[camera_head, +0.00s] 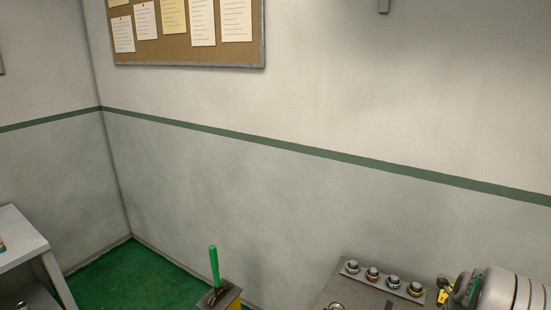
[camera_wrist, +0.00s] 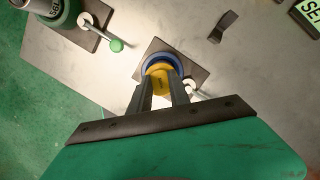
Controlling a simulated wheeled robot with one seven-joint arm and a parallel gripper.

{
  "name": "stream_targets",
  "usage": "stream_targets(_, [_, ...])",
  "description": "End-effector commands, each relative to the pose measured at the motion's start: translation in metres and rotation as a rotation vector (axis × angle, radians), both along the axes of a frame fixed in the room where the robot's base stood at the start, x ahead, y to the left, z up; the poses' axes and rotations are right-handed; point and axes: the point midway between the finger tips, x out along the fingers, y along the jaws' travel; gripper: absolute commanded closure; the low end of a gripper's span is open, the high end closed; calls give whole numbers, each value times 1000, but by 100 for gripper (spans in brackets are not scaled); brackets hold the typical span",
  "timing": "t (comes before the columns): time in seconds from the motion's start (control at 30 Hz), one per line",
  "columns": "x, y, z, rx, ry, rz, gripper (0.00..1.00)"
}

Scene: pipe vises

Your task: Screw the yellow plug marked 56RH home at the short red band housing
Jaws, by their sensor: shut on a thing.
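My gripper (camera_wrist: 163,84) is shut on a yellow plug (camera_wrist: 160,72), seen in the wrist view; its marking is too small to read. The plug is right at a round housing with a blue ring (camera_wrist: 152,60) on a dark square plate (camera_wrist: 194,73). I cannot tell whether the plug is seated in it or just above it. In the head view my gripper (camera_head: 447,290) is at the lower right, partly hidden by my arm.
The row's grey strip (camera_head: 382,279) holds several round pieces on the bench top (camera_head: 340,283). A green lever (camera_head: 214,265) stands left of the bench.

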Motion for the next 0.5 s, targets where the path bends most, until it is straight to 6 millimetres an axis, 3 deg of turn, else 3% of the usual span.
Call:
stream_targets(0.03, [-1, 0, -1, 2, 2, 0, 100])
stream_targets(0.07, [-1, 0, -1, 2, 2, 0, 77])
stream_targets(0.17, [-1, 0, -1, 2, 1, 0, 68])
stream_targets(0.4, [0, 0, 0, 1, 1, 4, 66])
stream_targets(0.5, [0, 0, -1, 2, 1, 91, 66])
